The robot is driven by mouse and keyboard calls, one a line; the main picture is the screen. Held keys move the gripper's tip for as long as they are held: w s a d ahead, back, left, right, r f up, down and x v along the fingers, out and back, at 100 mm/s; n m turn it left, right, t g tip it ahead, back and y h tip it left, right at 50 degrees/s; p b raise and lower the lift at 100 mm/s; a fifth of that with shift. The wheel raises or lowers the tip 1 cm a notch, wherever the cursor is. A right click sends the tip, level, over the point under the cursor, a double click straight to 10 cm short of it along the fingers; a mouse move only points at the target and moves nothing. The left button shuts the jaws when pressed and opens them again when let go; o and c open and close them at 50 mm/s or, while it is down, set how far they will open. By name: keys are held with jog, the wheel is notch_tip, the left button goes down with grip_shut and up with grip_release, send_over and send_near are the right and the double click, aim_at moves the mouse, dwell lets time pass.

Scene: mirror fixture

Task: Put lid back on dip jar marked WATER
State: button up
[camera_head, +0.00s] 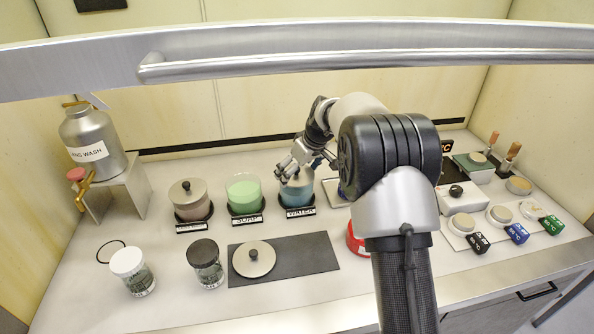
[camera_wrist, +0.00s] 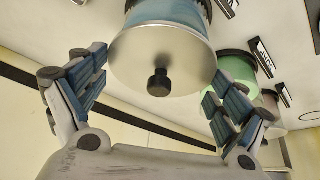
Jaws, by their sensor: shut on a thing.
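The jar marked WATER (camera_head: 297,196) holds blue liquid and stands in its labelled base in the back row. A round grey metal lid (camera_wrist: 160,52) with a black knob (camera_wrist: 158,83) is at the jar's mouth. My gripper (camera_head: 291,173) is over this jar, its two fingers at opposite sides of the lid's rim, shut on the lid. The blue jar (camera_wrist: 165,12) shows behind the lid in the wrist view. I cannot tell whether the lid sits fully on the rim. A second grey lid (camera_head: 254,259) with a black knob lies on the dark mat (camera_head: 310,253).
The open green SOAP jar (camera_head: 244,192) and a lidded jar (camera_head: 191,199) stand left of the WATER jar. Two smaller jars, one white-capped (camera_head: 131,270) and one dark-capped (camera_head: 205,263), stand in front. A red round item (camera_head: 355,239) is partly hidden by my arm.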

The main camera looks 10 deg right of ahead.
jog(key=o, duration=0.9)
jog(key=shift+r, duration=0.1)
